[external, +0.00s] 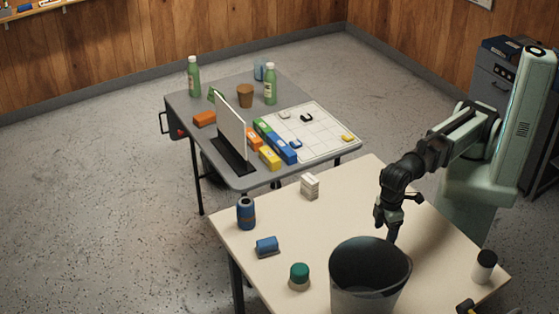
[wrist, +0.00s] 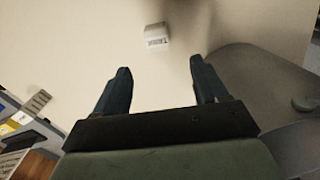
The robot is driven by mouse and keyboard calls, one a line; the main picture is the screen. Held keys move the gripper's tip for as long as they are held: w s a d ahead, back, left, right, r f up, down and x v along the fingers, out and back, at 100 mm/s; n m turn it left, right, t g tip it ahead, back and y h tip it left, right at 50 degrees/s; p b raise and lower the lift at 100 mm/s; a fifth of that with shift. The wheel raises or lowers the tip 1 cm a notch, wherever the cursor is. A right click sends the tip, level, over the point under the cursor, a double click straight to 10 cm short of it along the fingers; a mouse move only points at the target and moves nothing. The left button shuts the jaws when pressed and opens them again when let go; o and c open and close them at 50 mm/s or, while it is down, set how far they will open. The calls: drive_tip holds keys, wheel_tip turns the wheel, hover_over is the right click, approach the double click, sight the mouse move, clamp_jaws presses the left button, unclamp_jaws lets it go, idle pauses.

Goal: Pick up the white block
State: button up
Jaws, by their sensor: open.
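The white block (external: 310,186) stands on the beige table (external: 345,225), close to its far left edge in the external view. It has dark marks on one face. In the wrist view the white block (wrist: 157,36) lies beyond the fingertips, roughly centred between them. My gripper (external: 390,230) is to the right of the block in the external view, apart from it and behind the dark bin. In the wrist view my gripper (wrist: 160,70) is open, with nothing between its two fingers. The bin's rim partly hides the fingertips in the external view.
A large dark bin (external: 370,284) stands at the table's front. A blue can (external: 246,214), a blue item (external: 266,246), a green-topped jar (external: 299,276) and a white cylinder with a black top (external: 484,267) stand around. The surface between gripper and block looks clear.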

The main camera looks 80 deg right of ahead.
wheel_tip(320, 180, down, 7)
drive_tip(key=shift+f, duration=0.1)
drive_tip(key=shift+d+f, duration=0.15)
drive_tip(key=shift+f, duration=1.15)
drive_tip(key=shift+d+f, duration=0.15)
drive_tip(key=shift+f, duration=1.15)
drive_tip(key=shift+c, duration=0.3)
drive_tip(key=c, duration=1)
drive_tip(key=shift+r, duration=0.1)
